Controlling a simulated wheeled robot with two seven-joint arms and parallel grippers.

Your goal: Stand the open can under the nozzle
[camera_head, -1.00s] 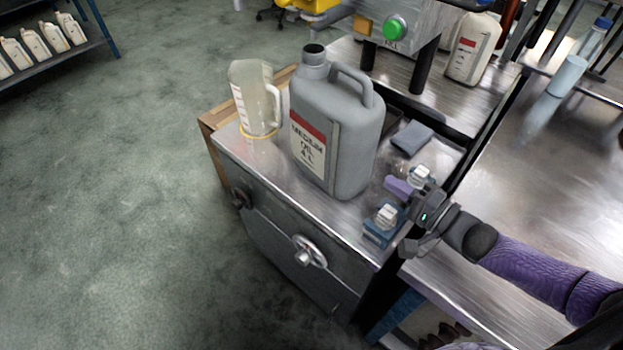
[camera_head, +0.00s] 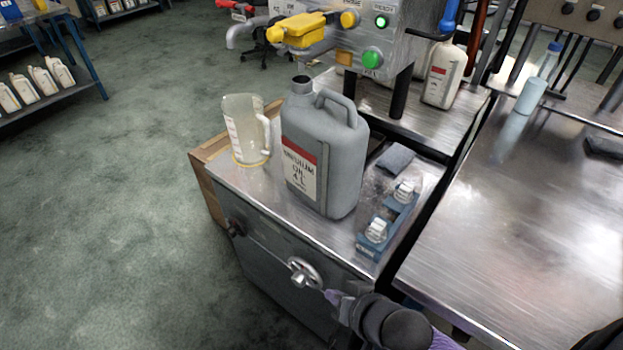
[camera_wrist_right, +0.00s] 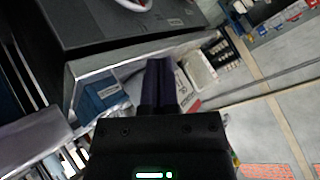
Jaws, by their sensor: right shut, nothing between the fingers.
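The grey oil can (camera_head: 340,165) stands upright on the metal bench top in the head view, its dark mouth (camera_head: 301,80) open and its red-banded label facing me. A grey bent nozzle (camera_head: 240,34) sticks out left from the filling machine (camera_head: 385,45). The can stands nearer to me than the nozzle and to its right. My left gripper is not in view.
A clear jug (camera_head: 245,130) stands left of the can. A blue tray (camera_head: 368,247) with two white caps and a dark cloth (camera_head: 397,158) lie on its right. A pale can (camera_head: 441,78) stands behind. The right table (camera_head: 530,230) is mostly clear.

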